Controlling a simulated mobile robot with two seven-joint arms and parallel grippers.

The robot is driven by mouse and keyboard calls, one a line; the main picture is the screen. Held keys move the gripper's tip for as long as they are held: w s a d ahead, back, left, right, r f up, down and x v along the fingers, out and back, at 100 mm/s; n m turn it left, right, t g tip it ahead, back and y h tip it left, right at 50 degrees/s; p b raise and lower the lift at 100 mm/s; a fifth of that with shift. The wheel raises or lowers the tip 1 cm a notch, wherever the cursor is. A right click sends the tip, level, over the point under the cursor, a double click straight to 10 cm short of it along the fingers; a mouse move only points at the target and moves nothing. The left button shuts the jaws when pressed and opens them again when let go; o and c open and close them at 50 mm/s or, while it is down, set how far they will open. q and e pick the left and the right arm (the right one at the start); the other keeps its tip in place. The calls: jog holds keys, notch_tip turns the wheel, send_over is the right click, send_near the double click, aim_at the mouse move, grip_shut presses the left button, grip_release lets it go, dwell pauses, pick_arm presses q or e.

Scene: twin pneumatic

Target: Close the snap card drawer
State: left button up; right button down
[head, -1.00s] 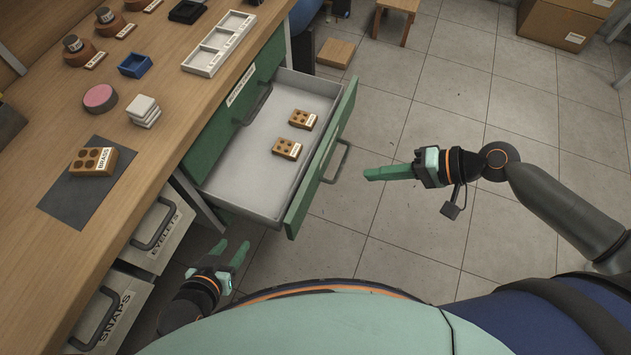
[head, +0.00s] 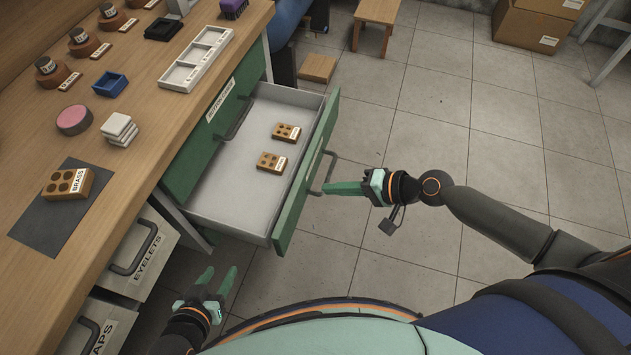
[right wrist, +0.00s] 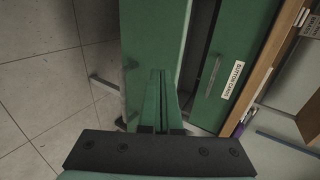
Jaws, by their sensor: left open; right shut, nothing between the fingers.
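The open green drawer (head: 250,165) is pulled out from the bench, with a grey inside and two wooden blocks with holes, one nearer (head: 271,162) and one farther (head: 286,132). Its green front (head: 306,175) carries a bar handle (head: 323,173). My right gripper (head: 325,188) is shut and empty, its fingertips close to the handle in the head view; I cannot tell whether they touch. In the right wrist view its shut fingers (right wrist: 158,75) lie over the green drawer front (right wrist: 150,40). My left gripper (head: 220,282) is open and empty, below the drawer near the bench.

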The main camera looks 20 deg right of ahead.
aim_at(302, 184)
jog(key=w+a, duration=0.1)
jog(key=w+a+p, duration=0.1)
jog(key=a, duration=0.1)
jog(key=shift+w+a+f, duration=0.1)
jog(key=shift+w+a, duration=0.1)
jog(key=shift+a, duration=0.2)
jog(key=shift+w+a, duration=0.1)
jog(key=shift+w, duration=0.05)
jog(key=w+a, duration=1)
jog(key=a, duration=0.4)
jog(key=shift+a+b, duration=0.35)
jog(key=shift+b, duration=0.1)
jog(key=shift+s+d, duration=0.1)
